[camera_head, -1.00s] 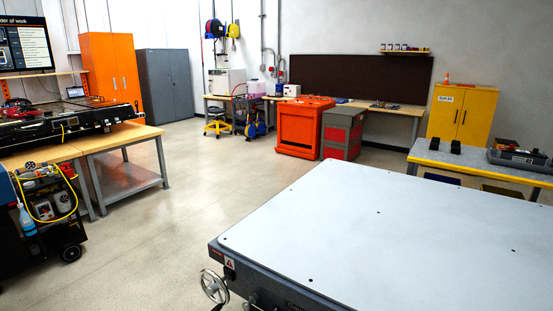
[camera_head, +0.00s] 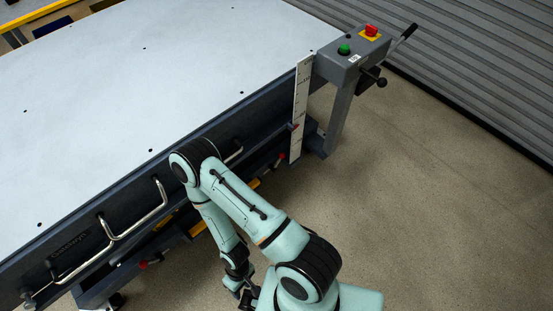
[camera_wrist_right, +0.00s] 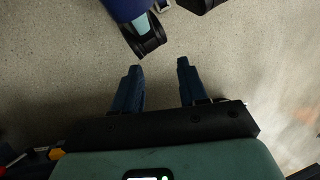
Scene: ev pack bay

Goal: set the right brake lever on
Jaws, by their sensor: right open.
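The grey lift table (camera_head: 130,90) fills the left of the head view. Low under its near side are two red-tipped levers, one toward the right end (camera_head: 281,159) and one toward the left (camera_head: 143,265). The right one looks like the right brake lever; its setting is too small to tell. My right gripper (camera_head: 245,291) hangs low beside the table, below and left of the right red-tipped lever, apart from it and partly behind my arm. In the wrist view my right gripper (camera_wrist_right: 160,66) is open and empty over bare floor. My left gripper is not in view.
Bent metal handles (camera_head: 140,215) stick out from the near side. Floor to the right is clear up to the ribbed shutter (camera_head: 490,60).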

